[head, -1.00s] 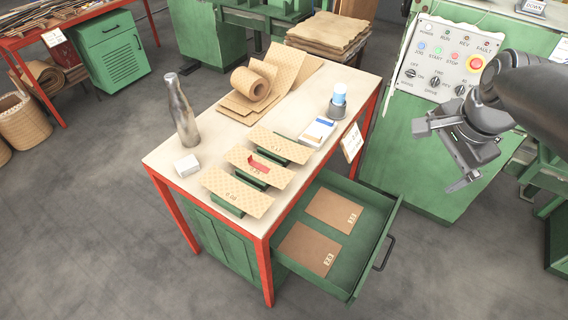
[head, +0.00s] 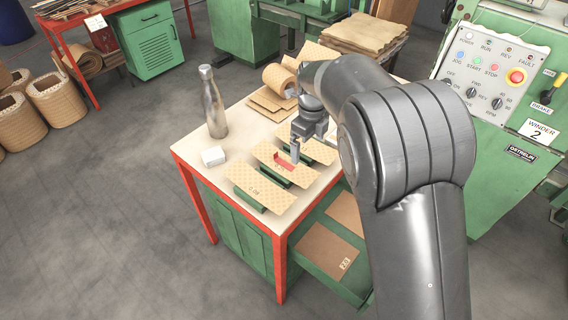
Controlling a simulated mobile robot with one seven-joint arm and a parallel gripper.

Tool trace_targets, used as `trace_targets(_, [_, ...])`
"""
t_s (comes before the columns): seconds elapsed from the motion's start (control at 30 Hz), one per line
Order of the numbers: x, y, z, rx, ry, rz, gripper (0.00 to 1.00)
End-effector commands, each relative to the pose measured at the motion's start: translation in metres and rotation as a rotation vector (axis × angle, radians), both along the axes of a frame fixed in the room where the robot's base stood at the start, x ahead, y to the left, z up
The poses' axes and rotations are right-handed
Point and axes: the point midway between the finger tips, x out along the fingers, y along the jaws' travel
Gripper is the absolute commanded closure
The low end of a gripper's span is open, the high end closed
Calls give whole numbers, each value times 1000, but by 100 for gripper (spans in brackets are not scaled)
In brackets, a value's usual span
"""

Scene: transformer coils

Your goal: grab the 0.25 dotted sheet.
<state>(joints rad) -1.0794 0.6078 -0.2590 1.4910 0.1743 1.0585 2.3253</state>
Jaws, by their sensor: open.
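Three tan dotted sheets rest on green stands on the bench: a front one (head: 258,186), a middle one (head: 264,152) with a red piece (head: 284,163) on it, and a back one (head: 322,151). Their printed numbers are too small to read surely, so I cannot tell which is 0.25. My gripper (head: 295,158) is open and points down over the middle sheet, by the red piece. I cannot tell whether it touches the sheet. My arm hides the bench's right end.
A dotted roll (head: 278,79) lies behind. The green drawer (head: 309,260) is open with plain brown sheets (head: 326,250) in it. My arm covers part of the drawer.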

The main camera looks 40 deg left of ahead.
Motion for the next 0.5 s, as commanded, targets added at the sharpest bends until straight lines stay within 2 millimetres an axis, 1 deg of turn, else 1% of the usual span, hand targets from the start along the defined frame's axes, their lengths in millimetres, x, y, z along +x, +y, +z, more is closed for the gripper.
trace_targets(0.03, [-3,6,-4,-5,0,-11,2])
trace_targets(0.1, [-4,9,-10,-9,1,-24,2])
trace_targets(0.17, [-5,10,-17,-11,2,-28,2])
trace_targets(0.3, [-5,9,-40,-12,3,-28,2])
trace_targets(0.4, [-5,10,-53,-11,2,-27,2])
trace_targets(0.5, [-5,10,-62,-9,1,-27,2])
